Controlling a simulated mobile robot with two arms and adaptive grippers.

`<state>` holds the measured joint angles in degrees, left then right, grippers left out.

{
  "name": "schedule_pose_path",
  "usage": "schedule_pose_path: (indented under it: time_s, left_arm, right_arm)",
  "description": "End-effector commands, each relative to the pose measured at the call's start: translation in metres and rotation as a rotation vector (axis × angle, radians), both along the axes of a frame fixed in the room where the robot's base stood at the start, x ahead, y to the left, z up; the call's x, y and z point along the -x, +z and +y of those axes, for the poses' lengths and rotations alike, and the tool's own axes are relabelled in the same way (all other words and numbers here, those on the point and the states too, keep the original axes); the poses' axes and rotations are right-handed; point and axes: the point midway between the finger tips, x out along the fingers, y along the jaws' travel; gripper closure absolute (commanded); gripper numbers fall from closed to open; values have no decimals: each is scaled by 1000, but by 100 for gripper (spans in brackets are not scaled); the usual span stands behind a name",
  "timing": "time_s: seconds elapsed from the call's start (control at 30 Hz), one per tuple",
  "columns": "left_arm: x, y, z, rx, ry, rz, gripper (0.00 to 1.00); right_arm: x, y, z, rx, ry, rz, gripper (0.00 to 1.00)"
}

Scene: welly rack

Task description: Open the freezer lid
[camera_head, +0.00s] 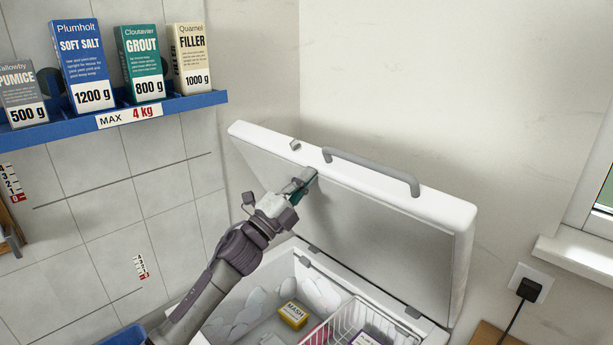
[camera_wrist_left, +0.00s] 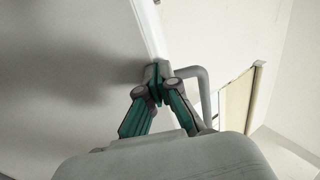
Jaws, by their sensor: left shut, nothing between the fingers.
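The white freezer lid (camera_head: 400,235) stands tilted up on its hinges at the back of the freezer, its grey inner face toward me. Its grey bar handle (camera_head: 372,168) is on the upper edge. My left gripper (camera_head: 308,178) is shut and empty, with its tips at the lid's upper edge, left of the handle. The left wrist view shows the fingertips (camera_wrist_left: 157,72) together by the lid's edge, close to the handle (camera_wrist_left: 203,92). I cannot tell if they touch the lid. My right gripper is in neither view.
The open freezer holds a yellow MASH box (camera_head: 293,314) and a white wire basket (camera_head: 345,325). A blue shelf (camera_head: 190,101) with several boxes is on the left wall. A plug and socket (camera_head: 529,288) and a window sill (camera_head: 575,262) are at right.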

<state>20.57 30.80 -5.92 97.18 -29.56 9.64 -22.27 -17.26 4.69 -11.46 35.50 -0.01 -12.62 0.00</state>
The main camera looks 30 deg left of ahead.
Motion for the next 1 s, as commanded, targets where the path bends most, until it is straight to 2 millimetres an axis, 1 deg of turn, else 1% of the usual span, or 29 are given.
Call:
schedule_pose_path:
  time_s: [0.17,0.23,0.37,0.5,0.63,0.77,1.0]
  left_arm:
    - [-1,1,0,0,0,-1,100]
    - [-7,4,-2,1,0,-2,100]
    - [-30,19,-10,5,1,-5,100]
    - [-58,32,-19,3,1,-4,100]
    - [-75,39,-25,3,1,-2,100]
    - [-82,42,-28,0,1,0,100]
    - [-82,42,-29,0,0,0,100]
  right_arm:
    - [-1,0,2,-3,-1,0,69]
    - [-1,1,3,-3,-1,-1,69]
    - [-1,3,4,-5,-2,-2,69]
    - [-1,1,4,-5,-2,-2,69]
    - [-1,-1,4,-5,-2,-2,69]
    - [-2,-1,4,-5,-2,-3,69]
    - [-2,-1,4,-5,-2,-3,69]
